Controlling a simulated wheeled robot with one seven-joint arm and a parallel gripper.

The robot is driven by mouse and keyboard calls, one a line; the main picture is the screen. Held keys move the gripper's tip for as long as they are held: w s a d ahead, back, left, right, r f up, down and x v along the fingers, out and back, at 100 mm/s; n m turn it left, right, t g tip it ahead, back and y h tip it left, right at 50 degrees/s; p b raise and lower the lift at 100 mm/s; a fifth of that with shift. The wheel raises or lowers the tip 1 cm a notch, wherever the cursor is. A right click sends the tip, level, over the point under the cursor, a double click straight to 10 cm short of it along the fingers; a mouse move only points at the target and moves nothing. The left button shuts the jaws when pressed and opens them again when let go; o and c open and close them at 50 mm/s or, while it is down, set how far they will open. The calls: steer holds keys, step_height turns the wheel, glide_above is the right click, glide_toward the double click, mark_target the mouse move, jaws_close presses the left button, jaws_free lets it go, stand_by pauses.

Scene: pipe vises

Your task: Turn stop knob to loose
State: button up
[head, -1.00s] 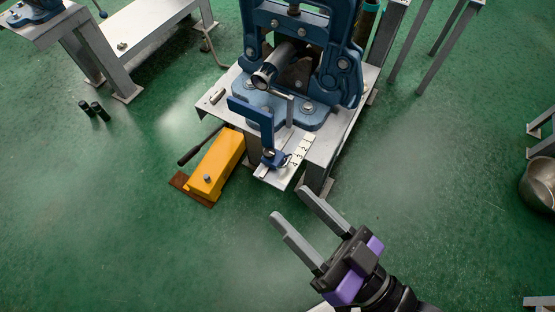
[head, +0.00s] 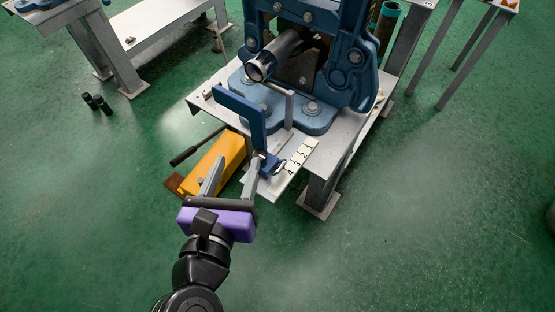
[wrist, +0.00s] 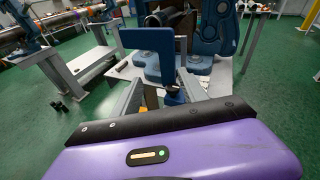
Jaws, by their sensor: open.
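The stop knob (head: 271,166) is a small blue knob at the front of the vise bench, at the foot of the upright blue stop plate (head: 243,111) and beside the numbered scale (head: 297,158). My gripper (head: 237,162) is open and empty, its fingers pointing toward the bench front. In the head view its right finger overlaps the knob's left side; I cannot tell whether they touch.
The large blue vise (head: 320,60) holds a grey pipe (head: 273,57) behind the stop. A yellow box with a lever (head: 216,158) stands on the floor left of the bench, partly behind my gripper. Green floor is open at the right.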

steer(key=w+d+f, duration=0.1)
steer(key=w+f, duration=0.1)
steer(key=w+d+f+m+g, duration=0.1)
steer(key=f, duration=0.1)
steer(key=w+d+f+m+g, duration=0.1)
steer(key=w+f, duration=0.1)
steer(key=f, duration=0.1)
steer(key=shift+w+d+h, duration=0.15)
steer(key=shift+w+h, duration=0.15)
jaws_close()
